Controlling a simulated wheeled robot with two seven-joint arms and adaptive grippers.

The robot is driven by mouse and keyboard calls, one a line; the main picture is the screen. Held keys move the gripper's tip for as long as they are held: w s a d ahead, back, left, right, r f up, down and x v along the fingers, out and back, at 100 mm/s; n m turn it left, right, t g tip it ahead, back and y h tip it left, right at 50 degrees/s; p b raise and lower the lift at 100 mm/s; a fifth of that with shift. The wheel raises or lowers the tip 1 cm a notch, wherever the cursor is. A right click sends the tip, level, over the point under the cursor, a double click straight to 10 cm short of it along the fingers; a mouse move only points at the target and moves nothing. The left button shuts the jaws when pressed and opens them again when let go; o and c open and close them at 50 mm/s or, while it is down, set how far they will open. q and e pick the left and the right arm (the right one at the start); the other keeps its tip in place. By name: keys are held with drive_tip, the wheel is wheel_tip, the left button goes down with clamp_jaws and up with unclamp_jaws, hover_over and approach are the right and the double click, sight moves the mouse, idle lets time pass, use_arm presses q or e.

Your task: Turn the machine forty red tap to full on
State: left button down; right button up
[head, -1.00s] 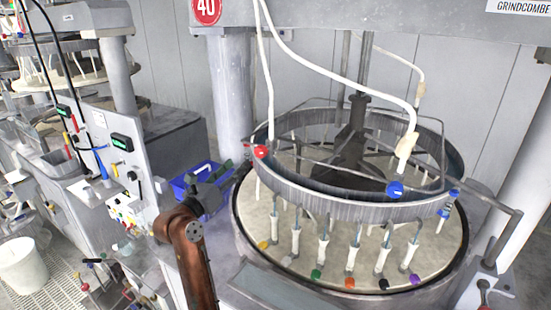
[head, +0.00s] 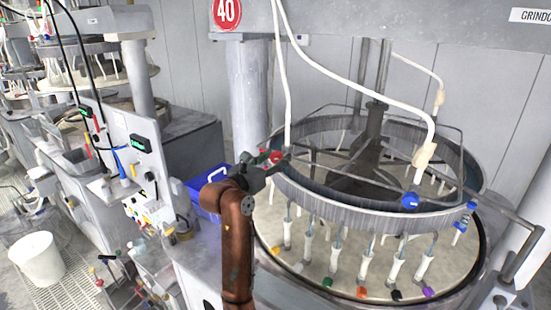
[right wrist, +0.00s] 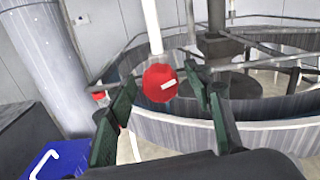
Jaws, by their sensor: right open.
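The red tap (head: 277,158) sits on the left rim of the round machine marked 40, at the foot of a white hose. In the right wrist view the red tap (right wrist: 160,81) is a round red knob with a short white mark, tilted slightly up to the right. My right gripper (head: 279,161) is open at the tap. In the right wrist view its two dark green fingers (right wrist: 162,98) stand on either side of the knob, with gaps visible. Contact cannot be told. My left gripper is not in view.
A blue tap (head: 410,202) sits on the front of the ring (head: 350,205). The white hose (head: 282,80) rises behind the red tap. A blue crate (head: 207,180) stands left of my arm. A control panel (head: 135,150) and white bucket (head: 36,258) are farther left.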

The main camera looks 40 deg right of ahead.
drive_tip(key=c, duration=1.2)
